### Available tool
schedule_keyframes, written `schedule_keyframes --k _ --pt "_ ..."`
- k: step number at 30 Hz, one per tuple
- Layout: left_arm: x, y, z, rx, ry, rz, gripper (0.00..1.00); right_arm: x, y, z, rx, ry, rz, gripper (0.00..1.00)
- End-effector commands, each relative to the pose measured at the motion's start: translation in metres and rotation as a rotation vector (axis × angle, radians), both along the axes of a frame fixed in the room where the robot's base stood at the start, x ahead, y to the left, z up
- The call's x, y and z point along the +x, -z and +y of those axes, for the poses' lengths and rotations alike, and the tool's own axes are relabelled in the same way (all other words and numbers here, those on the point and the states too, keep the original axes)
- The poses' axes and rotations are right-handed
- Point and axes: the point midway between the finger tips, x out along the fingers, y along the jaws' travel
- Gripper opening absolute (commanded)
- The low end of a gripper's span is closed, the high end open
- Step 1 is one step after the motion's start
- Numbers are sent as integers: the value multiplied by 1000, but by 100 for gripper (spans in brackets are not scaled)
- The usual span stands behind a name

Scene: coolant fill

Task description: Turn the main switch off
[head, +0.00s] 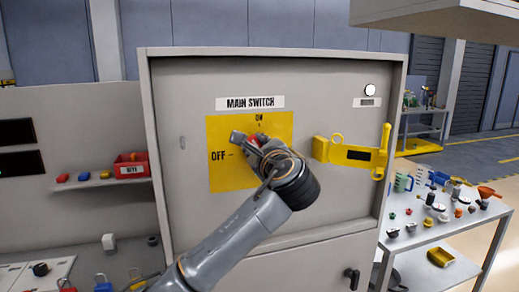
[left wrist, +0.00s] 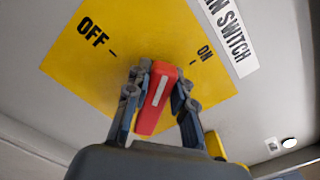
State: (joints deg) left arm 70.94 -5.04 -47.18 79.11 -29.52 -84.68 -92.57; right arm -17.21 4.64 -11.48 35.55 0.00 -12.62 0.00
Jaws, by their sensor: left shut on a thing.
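The main switch is a red handle with a white stripe, seen in the left wrist view (left wrist: 158,98) and partly in the head view (head: 252,141). It sits on a yellow plate (head: 222,177) marked ON at the top and OFF at the left. In the left wrist view its stripe points between the OFF and ON marks. My left gripper (left wrist: 160,92) is shut on the handle, one finger on each side. My left wrist hides part of the handle and plate in the head view. My right gripper is not in view.
A yellow hasp (head: 350,154) sticks out from the cabinet door (head: 330,220) just right of the plate. A white round lamp (head: 370,90) is above it. A cluttered table (head: 415,235) stands at right.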

Motion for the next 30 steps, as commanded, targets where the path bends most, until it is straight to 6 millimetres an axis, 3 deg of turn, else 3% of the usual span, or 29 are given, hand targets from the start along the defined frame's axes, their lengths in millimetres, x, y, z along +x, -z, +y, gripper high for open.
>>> schedule_keyframes --k 18,30 --pt "-5 22 14 -556 0 -179 0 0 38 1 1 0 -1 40" --pt "-6 33 17 -835 -1 -269 0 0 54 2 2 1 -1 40"
